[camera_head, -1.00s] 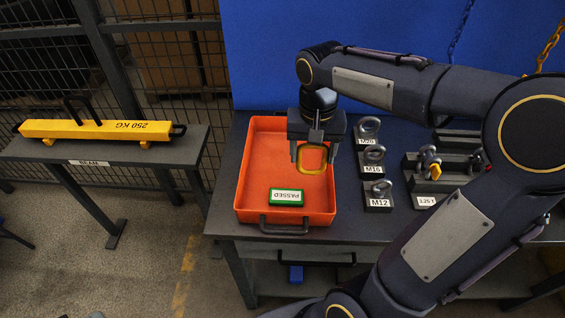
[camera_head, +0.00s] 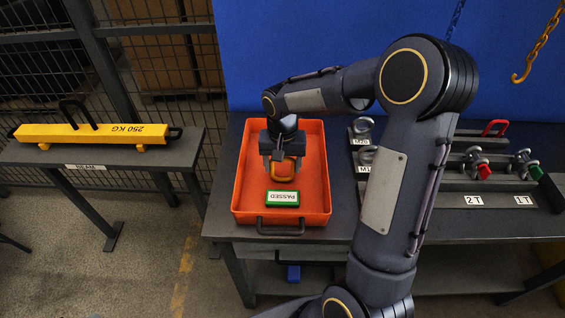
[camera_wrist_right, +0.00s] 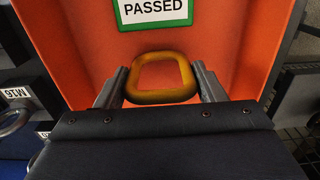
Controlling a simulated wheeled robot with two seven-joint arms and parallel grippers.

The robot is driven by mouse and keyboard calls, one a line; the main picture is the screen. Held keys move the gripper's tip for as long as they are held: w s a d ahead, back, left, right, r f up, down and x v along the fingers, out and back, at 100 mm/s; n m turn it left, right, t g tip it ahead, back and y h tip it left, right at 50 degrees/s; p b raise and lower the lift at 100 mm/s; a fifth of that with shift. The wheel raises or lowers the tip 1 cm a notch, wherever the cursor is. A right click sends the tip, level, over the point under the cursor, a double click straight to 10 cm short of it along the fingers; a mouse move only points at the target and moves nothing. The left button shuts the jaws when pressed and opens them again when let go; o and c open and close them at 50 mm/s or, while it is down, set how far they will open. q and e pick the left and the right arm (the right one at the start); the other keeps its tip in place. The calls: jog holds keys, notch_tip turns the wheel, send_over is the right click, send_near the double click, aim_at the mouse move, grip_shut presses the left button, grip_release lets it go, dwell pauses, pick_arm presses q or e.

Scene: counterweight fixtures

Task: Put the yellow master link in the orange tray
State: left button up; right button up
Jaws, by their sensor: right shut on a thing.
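The yellow master link (camera_head: 283,171) is a rounded ring held between the fingers of my right gripper (camera_head: 282,167), over the inside of the orange tray (camera_head: 321,180). In the right wrist view the link (camera_wrist_right: 160,96) sits between the two grey fingertips (camera_wrist_right: 161,85), with the orange tray floor (camera_wrist_right: 85,60) behind it. I cannot tell whether the link touches the tray floor. The green-framed PASSED block (camera_head: 282,198) lies in the front part of the tray, just in front of the link. My left gripper is not in view.
Eye bolts on labelled blocks (camera_head: 363,127) and racked shackles (camera_head: 478,161) stand right of the tray, partly behind my right arm. A yellow 250 KG beam (camera_head: 95,134) rests on a side bench at left. A yellow chain hook (camera_head: 521,75) hangs at upper right.

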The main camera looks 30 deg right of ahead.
jog(key=shift+f, duration=0.1)
jog(key=o, duration=0.7)
jog(key=shift+f, duration=0.1)
jog(key=o, duration=0.4)
